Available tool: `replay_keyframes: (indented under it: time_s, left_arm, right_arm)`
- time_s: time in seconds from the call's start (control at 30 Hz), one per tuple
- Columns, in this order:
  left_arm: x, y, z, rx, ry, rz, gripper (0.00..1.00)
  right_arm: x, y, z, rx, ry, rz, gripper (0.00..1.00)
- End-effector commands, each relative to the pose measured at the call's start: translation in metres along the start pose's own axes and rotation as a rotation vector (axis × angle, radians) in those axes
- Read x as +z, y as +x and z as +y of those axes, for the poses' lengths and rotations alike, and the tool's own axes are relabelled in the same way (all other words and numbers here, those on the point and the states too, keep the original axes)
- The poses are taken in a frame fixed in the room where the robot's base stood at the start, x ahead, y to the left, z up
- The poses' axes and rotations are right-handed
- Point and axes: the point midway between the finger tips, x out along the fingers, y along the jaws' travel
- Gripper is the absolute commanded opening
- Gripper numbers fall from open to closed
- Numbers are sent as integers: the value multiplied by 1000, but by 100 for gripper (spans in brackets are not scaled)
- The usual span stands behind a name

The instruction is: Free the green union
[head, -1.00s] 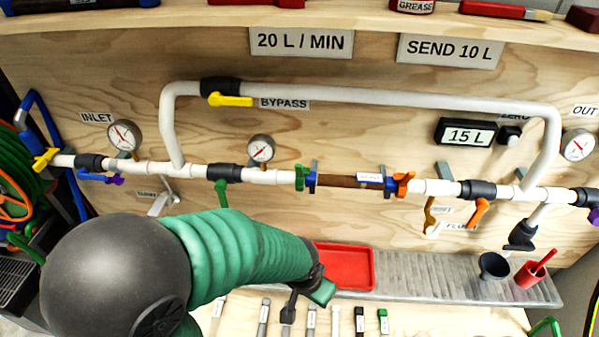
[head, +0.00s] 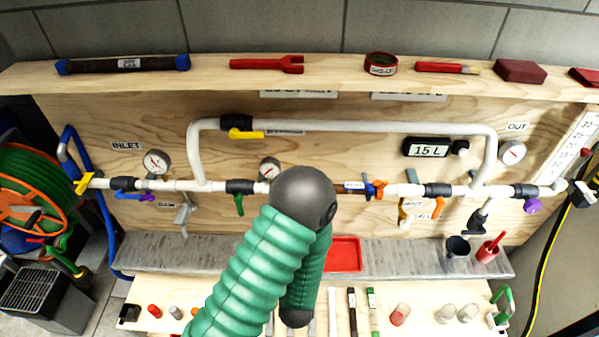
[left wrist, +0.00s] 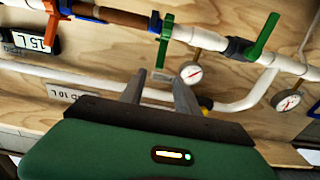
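The green union (left wrist: 165,30) shows in the left wrist view, on the pipe beside a blue collar (left wrist: 154,22) and the brown filter tube (left wrist: 118,18). In the head view my arm hides it. My left gripper (left wrist: 158,77) is open and empty; its two grey fingers point toward the pipe, with the fingertips apart from the union. In the head view my left arm (head: 303,197) covers the pipe's middle, and its gripper cannot be made out. The orange union (head: 376,190) is at the filter's right end. My right gripper is not in view.
A bypass pipe (head: 350,126) loops above the main line. A gauge (left wrist: 190,72) and a green valve handle (left wrist: 262,37) are near the union. Below are a metal ledge (head: 210,258), a red tray (head: 345,254) and a bench with loose parts. A shelf (head: 210,80) runs above.

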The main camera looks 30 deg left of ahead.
Motion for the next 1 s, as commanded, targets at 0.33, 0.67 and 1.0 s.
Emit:
replay_keyframes:
  time_s: [0.33, 0.67, 1.0]
  left_arm:
    - [10, 33, 0, -3, -7, 7, 38]
    - [-4, 89, -1, -1, 1, 1, 38]
    - [-2, 147, -1, 1, 0, 1, 38]
  right_arm:
    - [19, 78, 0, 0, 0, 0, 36]
    - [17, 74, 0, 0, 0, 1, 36]
    - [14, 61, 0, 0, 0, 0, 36]
